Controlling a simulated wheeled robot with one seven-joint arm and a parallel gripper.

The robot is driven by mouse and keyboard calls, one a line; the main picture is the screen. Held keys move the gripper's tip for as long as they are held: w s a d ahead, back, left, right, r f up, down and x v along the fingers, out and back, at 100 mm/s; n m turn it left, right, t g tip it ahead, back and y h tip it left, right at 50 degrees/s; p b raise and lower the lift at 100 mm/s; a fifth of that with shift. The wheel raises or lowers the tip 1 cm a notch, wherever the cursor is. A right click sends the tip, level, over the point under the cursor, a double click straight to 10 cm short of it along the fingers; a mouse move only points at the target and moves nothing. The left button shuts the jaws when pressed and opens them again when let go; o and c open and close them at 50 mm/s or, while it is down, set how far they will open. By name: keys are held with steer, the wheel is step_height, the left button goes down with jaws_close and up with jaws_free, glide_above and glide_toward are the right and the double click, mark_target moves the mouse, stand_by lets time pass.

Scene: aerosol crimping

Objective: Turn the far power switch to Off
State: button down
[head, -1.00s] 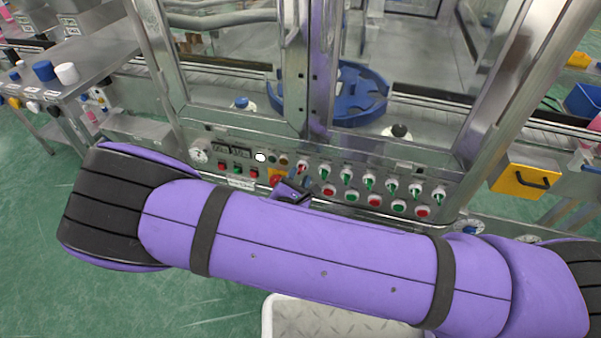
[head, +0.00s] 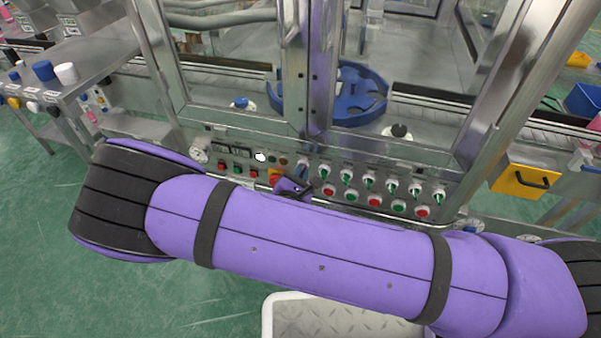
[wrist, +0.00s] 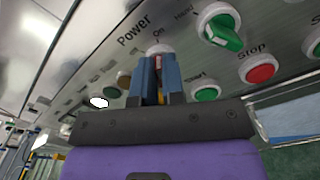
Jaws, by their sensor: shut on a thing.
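The power switch has a white round collar (wrist: 158,48) under the words "Power" and "On" in the wrist view. In the head view my gripper (head: 303,172) is at the upper middle of the control panel, just above my purple arm. The fingers cover the switch there. Which way its handle points is hard to tell.
Several green selector switches (head: 369,182) and round start and stop buttons sit right of the gripper. A guard post (head: 320,80) rises above.

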steer(key=shift+n, duration=0.3)
steer(key=n, duration=1.1)
steer(key=shift+a, duration=0.35)
steer(key=c, duration=1.2)
jaws_free()
steer(key=shift+w, duration=0.1)
steer(key=v, duration=1)
steer(key=shift+s+a, duration=0.15)
steer(key=shift+s, duration=0.25)
